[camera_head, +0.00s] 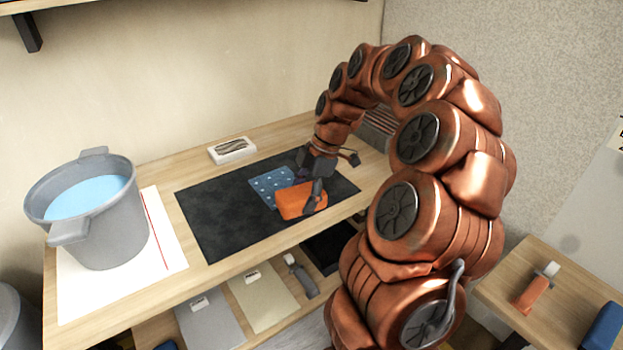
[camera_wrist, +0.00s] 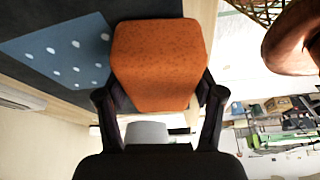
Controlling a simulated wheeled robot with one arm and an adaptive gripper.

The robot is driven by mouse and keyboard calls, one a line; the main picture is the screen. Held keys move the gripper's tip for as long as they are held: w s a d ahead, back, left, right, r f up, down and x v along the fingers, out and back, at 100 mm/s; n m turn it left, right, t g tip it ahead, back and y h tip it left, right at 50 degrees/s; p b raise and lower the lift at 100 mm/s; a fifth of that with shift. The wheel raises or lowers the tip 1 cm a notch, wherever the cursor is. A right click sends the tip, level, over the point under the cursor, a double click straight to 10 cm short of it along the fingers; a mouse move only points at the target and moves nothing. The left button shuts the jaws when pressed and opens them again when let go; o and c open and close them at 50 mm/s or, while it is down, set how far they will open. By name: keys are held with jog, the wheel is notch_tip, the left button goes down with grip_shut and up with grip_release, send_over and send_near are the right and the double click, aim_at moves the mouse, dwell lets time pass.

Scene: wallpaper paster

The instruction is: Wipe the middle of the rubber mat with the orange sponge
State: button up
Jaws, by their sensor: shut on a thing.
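The orange sponge (camera_head: 297,201) is between the fingers of my gripper (camera_head: 313,190), over the right part of the black rubber mat (camera_head: 220,220). In the wrist view the sponge (camera_wrist: 158,65) fills the space between the two dark fingers of my gripper (camera_wrist: 158,100), which is shut on it. A blue cloth or sheet with white dots (camera_head: 268,184) lies on the mat, just left of the sponge. It also shows in the wrist view (camera_wrist: 65,50). I cannot tell whether the sponge touches the mat or the dotted piece.
A grey bucket of blue liquid (camera_head: 100,225) stands on a white sheet (camera_head: 85,290) left of the mat. A small white tray (camera_head: 232,150) sits behind the mat. A lower shelf holds sheets and a grey-handled tool (camera_head: 300,275). A side table (camera_head: 500,285) stands at right.

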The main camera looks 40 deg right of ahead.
jog(key=r, duration=0.5)
jog(key=r+p, duration=0.1)
jog(key=r, duration=0.1)
jog(key=shift+w+r, duration=0.2)
jog(key=shift+w, duration=0.05)
jog(key=o, duration=0.7)
jog(key=c, duration=0.6)
